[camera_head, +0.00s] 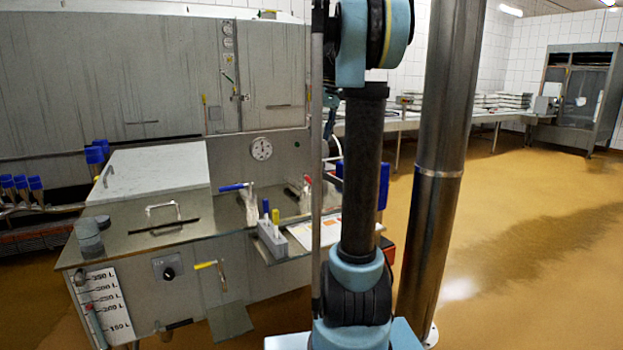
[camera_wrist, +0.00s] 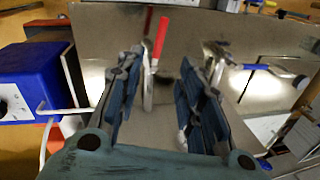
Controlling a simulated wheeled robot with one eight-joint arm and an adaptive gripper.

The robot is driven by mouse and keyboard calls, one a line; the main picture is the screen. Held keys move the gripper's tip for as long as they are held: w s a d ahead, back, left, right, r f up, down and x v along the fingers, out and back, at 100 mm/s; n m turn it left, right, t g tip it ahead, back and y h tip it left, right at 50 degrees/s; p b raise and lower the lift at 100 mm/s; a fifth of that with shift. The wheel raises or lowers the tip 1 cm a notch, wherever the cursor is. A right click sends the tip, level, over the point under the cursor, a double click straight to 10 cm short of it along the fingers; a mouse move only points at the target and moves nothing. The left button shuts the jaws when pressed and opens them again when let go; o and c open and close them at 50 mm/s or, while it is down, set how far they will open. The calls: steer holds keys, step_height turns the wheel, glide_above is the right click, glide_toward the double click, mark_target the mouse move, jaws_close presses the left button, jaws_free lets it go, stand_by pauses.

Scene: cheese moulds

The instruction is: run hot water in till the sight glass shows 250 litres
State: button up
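The sight glass (camera_head: 97,326) stands at the lower left of the head view, beside a white litre scale (camera_head: 104,290). The liquid level in it is too small to read. A red-handled valve (camera_head: 306,182) and a blue-handled valve (camera_head: 235,187) rise from the vat's worktop. In the wrist view the red handle (camera_wrist: 161,38) shows between my fingers, and the blue handle (camera_wrist: 262,69) is to the right. My gripper (camera_wrist: 160,72) is open around the line of the red valve; whether it touches the valve I cannot tell. In the head view my arm hides part of this area.
A dial gauge (camera_head: 261,148) is on the panel behind the valves. A grey holder (camera_head: 272,240) with coloured-handled tools stands at the worktop's front. A steel column (camera_head: 440,150) rises right of my arm. A blue box (camera_wrist: 28,80) is left in the wrist view. Floor at right is clear.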

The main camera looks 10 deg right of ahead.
steer(key=a+f, duration=0.1)
steer(key=f, duration=0.4)
steer(key=a+f, duration=0.1)
steer(key=f, duration=0.4)
steer(key=a+f, duration=0.1)
steer(key=f, duration=0.5)
steer(key=shift+s+a, duration=0.1)
steer(key=shift+s, duration=0.2)
jaws_close()
